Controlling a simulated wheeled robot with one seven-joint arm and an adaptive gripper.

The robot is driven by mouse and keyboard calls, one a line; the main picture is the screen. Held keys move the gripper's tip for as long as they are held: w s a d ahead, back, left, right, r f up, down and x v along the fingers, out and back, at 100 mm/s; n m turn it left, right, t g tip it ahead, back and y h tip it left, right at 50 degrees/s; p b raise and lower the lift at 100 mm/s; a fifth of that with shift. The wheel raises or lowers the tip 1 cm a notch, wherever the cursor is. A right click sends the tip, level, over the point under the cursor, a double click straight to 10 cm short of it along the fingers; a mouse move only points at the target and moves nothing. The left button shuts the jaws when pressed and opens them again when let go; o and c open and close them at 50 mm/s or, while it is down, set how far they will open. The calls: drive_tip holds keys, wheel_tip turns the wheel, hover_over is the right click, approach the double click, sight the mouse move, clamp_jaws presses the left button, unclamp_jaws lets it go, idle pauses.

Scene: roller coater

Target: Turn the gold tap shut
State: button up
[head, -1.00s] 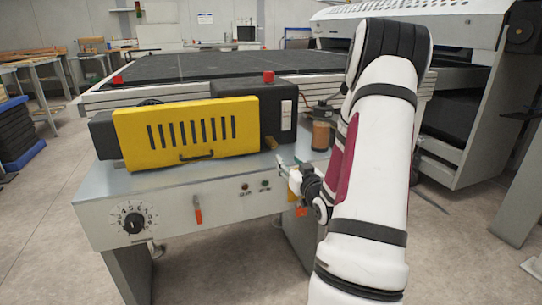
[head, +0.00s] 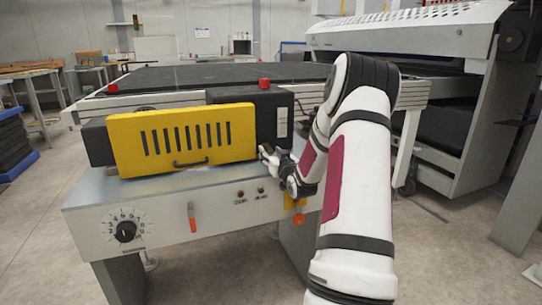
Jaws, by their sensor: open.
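The gold tap (head: 268,147) is a small brass-coloured piece at the lower front corner of the black box (head: 270,113), above the grey metal top. It shows only as a small spot, and my gripper covers much of it. My gripper (head: 266,155) is at the tap with its fingers open and pointing left. I cannot tell whether the fingers touch the tap or are on both sides of it. The tap's angle is too small to tell.
A yellow slotted cover (head: 185,140) with a black handle stands just left of my gripper. A red button (head: 265,84) tops the black box. The front panel (head: 165,222) carries a dial (head: 125,231) and an orange-handled lever (head: 192,217). Bare metal top lies in front.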

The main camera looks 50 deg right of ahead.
drive_tip(key=shift+w, duration=0.1)
clamp_jaws()
drive_tip(key=shift+m, duration=0.4)
drive_tip(key=m+p, duration=0.1)
drive_tip(key=m, duration=0.4)
drive_tip(key=shift+d+m, duration=0.15)
drive_tip(key=shift+m, duration=0.15)
drive_tip(key=m+p, duration=0.2)
drive_tip(key=m, duration=0.3)
drive_tip(key=shift+f, duration=0.1)
drive_tip(key=shift+m, duration=0.4)
unclamp_jaws()
